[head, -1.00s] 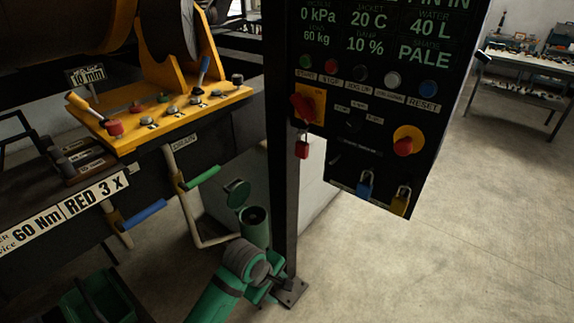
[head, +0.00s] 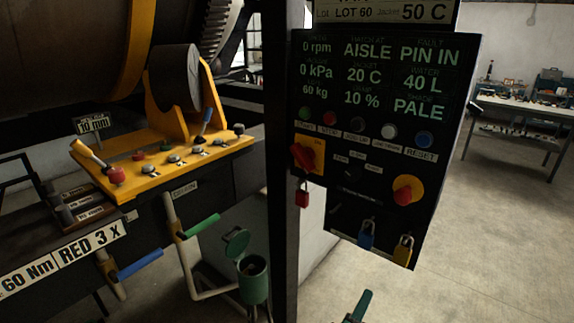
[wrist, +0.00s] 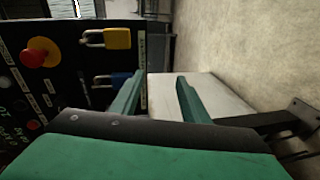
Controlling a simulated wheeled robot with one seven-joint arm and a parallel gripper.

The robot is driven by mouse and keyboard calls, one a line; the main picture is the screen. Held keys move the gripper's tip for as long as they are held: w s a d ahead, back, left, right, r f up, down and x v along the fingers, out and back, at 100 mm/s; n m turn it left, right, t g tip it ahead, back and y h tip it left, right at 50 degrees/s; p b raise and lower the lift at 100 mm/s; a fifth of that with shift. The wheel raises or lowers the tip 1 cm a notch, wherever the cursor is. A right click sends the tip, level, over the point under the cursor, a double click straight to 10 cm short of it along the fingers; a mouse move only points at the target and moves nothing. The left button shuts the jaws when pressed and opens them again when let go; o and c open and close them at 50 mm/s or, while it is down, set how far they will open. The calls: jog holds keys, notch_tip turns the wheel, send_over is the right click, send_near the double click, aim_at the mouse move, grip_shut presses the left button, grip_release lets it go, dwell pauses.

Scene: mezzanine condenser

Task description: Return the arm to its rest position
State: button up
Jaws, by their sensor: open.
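My gripper (wrist: 157,92) is open in the wrist view, with its two green fingers apart and nothing between them. In the head view only a green tip of my gripper (head: 358,306) shows at the bottom edge, below the black control panel (head: 345,215). Most of my arm is out of the frame. In the wrist view the panel (wrist: 70,75) lies to the left of the fingers, turned sideways. Its yellow padlock (wrist: 108,39) and blue padlock (wrist: 112,79) hang near the left finger; I cannot tell how close.
A black post (head: 283,150) stands left of the panel. Further left are a yellow valve bench (head: 150,165), a green-handled lever (head: 200,226) and a green lidded cup (head: 253,280). A cluttered table (head: 520,110) stands at the back right. Floor (head: 470,250) is clear at the right.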

jog(key=s+a+f+m+t+y, duration=0.1)
jog(key=s+a+f+y, duration=0.4)
jog(key=s, duration=0.6)
jog(key=s+a+f+t+y, duration=0.1)
jog(key=s+a+f+y, duration=0.2)
jog(key=s+a+f, duration=0.5)
jog(key=s+a+r+m, duration=0.2)
jog(key=s+a+m, duration=0.1)
jog(key=s, duration=0.6)
jog(key=s+a+r+m, duration=0.2)
jog(key=s+m, duration=0.4)
jog(key=s, duration=0.4)
jog(key=shift+a+y, duration=0.4)
jog(key=shift+a, duration=0.2)
jog(key=shift+w, duration=0.1)
